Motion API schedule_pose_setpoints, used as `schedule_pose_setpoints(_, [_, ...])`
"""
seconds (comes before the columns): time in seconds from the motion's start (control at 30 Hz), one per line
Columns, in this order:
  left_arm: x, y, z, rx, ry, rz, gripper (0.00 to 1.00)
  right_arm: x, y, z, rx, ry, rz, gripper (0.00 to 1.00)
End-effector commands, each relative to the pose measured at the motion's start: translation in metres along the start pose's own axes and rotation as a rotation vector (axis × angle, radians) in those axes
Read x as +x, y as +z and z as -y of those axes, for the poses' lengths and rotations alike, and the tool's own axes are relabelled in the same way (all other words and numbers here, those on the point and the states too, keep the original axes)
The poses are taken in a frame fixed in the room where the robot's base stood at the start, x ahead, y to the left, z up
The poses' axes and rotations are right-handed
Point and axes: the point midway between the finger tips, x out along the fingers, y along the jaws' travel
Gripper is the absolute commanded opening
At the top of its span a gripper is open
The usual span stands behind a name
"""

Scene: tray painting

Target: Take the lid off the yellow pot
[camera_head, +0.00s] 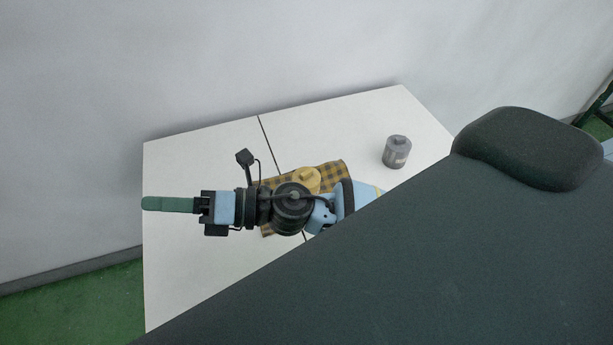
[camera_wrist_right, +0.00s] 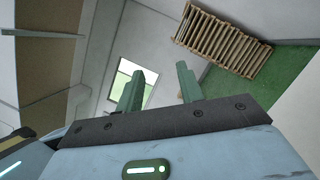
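The yellow pot (camera_head: 308,178) stands on a checkered cloth on the white table. Only its upper part shows in the head view, with a knob-like shape on top; my right arm hides the rest. My right gripper (camera_head: 150,204) is to the left of the pot, past the cloth, pointing left. In the right wrist view its two green fingers (camera_wrist_right: 157,72) stand apart with nothing between them. The pot does not show in the right wrist view. My left gripper is not in view.
The yellow and dark checkered cloth (camera_head: 333,172) lies under my right arm. A grey pot (camera_head: 396,152) stands to the right on the white table (camera_head: 200,155). The table's far left is clear. A large dark shape blocks the head view's lower right. A wooden slatted rack (camera_wrist_right: 222,42) shows beyond the fingers.

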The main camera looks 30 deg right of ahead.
Motion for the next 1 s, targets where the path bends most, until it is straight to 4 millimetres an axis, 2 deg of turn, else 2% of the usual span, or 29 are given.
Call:
schedule_pose_setpoints(0.07, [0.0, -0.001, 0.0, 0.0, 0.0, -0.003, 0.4, 0.003, -0.013, 0.004, -0.202, 0.032, -0.182, 0.37])
schedule_pose_setpoints(0.17, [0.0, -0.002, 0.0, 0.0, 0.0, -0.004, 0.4, -0.007, -0.031, 0.021, -0.439, 0.057, -0.425, 0.37])
schedule_pose_setpoints(0.23, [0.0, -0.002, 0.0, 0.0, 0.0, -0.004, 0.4, -0.021, -0.037, 0.04, -0.595, 0.059, -0.6, 0.37])
schedule_pose_setpoints(0.33, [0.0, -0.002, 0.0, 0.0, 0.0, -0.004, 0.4, -0.052, -0.032, 0.074, -0.793, 0.039, -0.859, 0.37])
schedule_pose_setpoints(0.43, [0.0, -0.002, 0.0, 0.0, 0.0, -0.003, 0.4, -0.093, -0.009, 0.111, -0.956, -0.012, -1.127, 0.37])
schedule_pose_setpoints(0.5, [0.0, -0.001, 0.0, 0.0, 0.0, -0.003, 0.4, -0.126, 0.017, 0.133, -1.043, -0.063, -1.313, 0.37])
schedule_pose_setpoints(0.6, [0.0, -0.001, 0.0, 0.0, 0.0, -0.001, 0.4, -0.173, 0.06, 0.154, -1.113, -0.15, -1.552, 0.37])
schedule_pose_setpoints(0.7, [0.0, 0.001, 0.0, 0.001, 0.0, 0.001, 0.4, -0.211, 0.098, 0.162, -1.135, -0.229, -1.736, 0.37])
schedule_pose_setpoints(0.83, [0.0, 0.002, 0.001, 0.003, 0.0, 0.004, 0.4, -0.242, 0.13, 0.163, -1.128, -0.296, -1.875, 0.37])
schedule_pose_setpoints(1.0, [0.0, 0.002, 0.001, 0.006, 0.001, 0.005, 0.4, -0.252, 0.139, 0.163, -1.12, -0.318, -1.92, 0.37])
